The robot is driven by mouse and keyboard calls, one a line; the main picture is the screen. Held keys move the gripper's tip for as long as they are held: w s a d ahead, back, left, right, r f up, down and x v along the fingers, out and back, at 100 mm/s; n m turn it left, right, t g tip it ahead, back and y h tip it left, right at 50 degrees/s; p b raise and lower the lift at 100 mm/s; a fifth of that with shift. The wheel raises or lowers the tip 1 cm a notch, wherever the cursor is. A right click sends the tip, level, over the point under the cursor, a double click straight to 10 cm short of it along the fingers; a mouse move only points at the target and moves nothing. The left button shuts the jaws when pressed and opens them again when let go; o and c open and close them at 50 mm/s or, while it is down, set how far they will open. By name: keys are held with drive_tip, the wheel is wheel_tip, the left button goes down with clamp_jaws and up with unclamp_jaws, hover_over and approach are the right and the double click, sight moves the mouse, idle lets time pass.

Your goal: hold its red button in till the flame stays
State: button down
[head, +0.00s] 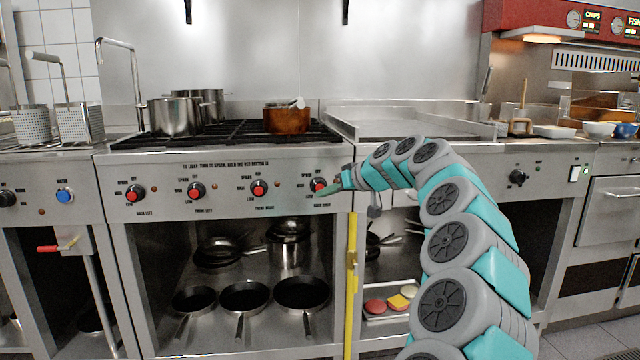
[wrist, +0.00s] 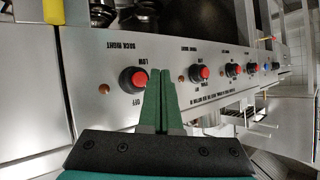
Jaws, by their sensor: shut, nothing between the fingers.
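A steel stove front (head: 228,211) carries a row of black knobs with red buttons. Print above them says to turn to spark and hold the red button in. The rightmost knob (head: 318,185) is labelled back right in the wrist view, where its red button (wrist: 140,78) faces my fingers. My gripper (head: 326,190) is shut and empty, its tips close to this knob. In the wrist view my gripper (wrist: 160,72) is right beside the button; I cannot tell whether it touches. A copper pot (head: 287,120) stands on the right of the burner grate. I can make out no flame.
The other knobs, front right (head: 259,188), front left (head: 196,190) and back left (head: 135,193), are in the same row. Steel pots (head: 175,116) stand at the grate's left. A yellow upright bar (head: 351,285) is below my gripper. Pans (head: 244,296) fill the shelf underneath.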

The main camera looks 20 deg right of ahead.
sight(320, 188)
drive_tip(key=shift+w+d+p, duration=0.25)
drive_tip(key=shift+w+p, duration=0.05)
drive_tip(key=shift+w, duration=0.65)
idle(1.5)
drive_tip(key=shift+w+d, duration=0.15)
drive_tip(key=shift+w, duration=0.25)
drive_tip(key=shift+w, duration=0.3)
idle(4.8)
